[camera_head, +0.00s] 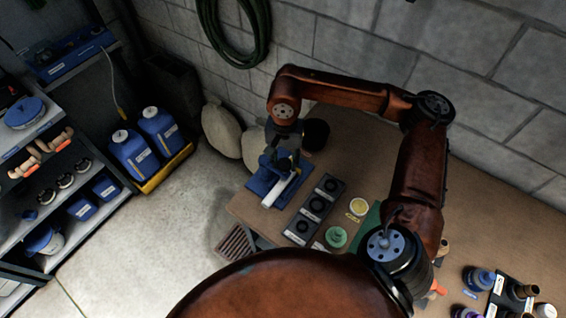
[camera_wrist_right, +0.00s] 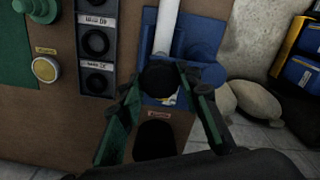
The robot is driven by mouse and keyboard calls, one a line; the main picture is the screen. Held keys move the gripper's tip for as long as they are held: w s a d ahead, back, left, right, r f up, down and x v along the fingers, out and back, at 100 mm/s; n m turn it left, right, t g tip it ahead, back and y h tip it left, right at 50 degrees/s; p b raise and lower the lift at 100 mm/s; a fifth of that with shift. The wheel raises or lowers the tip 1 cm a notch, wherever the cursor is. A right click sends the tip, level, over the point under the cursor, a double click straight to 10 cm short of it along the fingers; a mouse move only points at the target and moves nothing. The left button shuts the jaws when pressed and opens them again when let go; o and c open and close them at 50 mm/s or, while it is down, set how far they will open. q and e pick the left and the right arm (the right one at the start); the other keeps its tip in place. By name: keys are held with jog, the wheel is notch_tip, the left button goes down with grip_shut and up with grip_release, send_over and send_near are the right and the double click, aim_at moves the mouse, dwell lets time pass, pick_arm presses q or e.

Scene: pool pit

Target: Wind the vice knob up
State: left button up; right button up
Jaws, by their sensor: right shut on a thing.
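The blue vice (camera_head: 262,184) sits at the left end of the workbench, with a white pipe (camera_head: 282,190) lying in it. In the right wrist view the vice (camera_wrist_right: 196,45) is at top centre and the pipe (camera_wrist_right: 165,28) runs up from it. The round black vice knob (camera_wrist_right: 158,80) is between the green-padded fingers of my right gripper (camera_wrist_right: 160,85), which is shut on it. In the head view my right gripper (camera_head: 284,158) reaches down over the vice and hides the knob. My left gripper is not in view.
Sacks (camera_head: 222,130) and blue jugs (camera_head: 130,152) are on the floor at left. A block wall stands behind.

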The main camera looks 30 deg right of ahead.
aim_at(284, 163)
jog(key=shift+d, duration=0.1)
dwell(0.4)
jog(key=o, duration=1.2)
jog(key=shift+c, duration=0.2)
notch_tip(284, 163, up, 12)
